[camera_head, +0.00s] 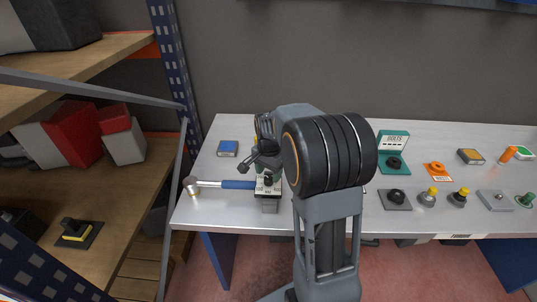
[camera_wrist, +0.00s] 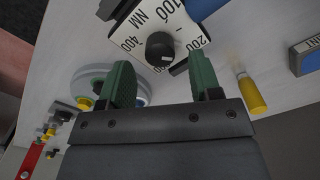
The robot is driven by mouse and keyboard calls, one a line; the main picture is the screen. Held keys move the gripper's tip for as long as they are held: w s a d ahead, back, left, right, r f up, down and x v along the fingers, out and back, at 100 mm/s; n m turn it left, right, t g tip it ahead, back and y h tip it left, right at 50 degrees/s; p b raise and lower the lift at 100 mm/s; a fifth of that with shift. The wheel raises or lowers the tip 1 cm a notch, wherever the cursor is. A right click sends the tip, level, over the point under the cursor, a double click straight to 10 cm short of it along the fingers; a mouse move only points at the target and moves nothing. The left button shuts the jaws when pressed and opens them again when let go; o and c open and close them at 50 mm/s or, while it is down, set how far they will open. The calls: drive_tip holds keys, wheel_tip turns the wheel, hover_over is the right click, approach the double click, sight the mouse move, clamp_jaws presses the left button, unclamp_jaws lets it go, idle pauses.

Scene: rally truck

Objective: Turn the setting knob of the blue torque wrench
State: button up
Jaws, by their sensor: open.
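The blue torque wrench (camera_head: 238,184) lies near the left front of the metal bench, with its round head at the left end. In the wrist view its setting knob (camera_wrist: 160,48) is black with a white mark, on a white dial plate (camera_wrist: 133,22) with numbers and "NM". A blue part of the wrench (camera_wrist: 204,7) shows at the top edge. My gripper (camera_wrist: 160,64) is open, its two green fingers apart. The knob shows between and just beyond the fingertips; I see no contact. In the head view my arm partly hides the gripper (camera_head: 265,163) and the knob.
A yellow-handled tool (camera_wrist: 250,95) lies right of the fingers in the wrist view, and a grey round object (camera_wrist: 88,82) lies left. Several knobs and a bolts box (camera_head: 394,141) stand right. Shelving (camera_head: 150,100) borders the left.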

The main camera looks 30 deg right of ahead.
sight(268, 177)
wheel_tip(268, 177, up, 11)
drive_tip(key=shift+f, duration=0.15)
idle(0.7)
drive_tip(key=s+a+f+n+t, duration=0.1)
drive_tip(key=s+a+n+t, duration=0.1)
drive_tip(key=s+a+n, duration=0.3)
drive_tip(key=s+a+f+n+t, duration=0.2)
drive_tip(key=s+a+n, duration=0.2)
drive_tip(key=s+n, duration=0.3)
drive_tip(key=s, duration=0.4)
drive_tip(key=shift+a+f, duration=0.2)
drive_tip(key=shift+a, duration=0.2)
drive_tip(key=shift+d, duration=0.1)
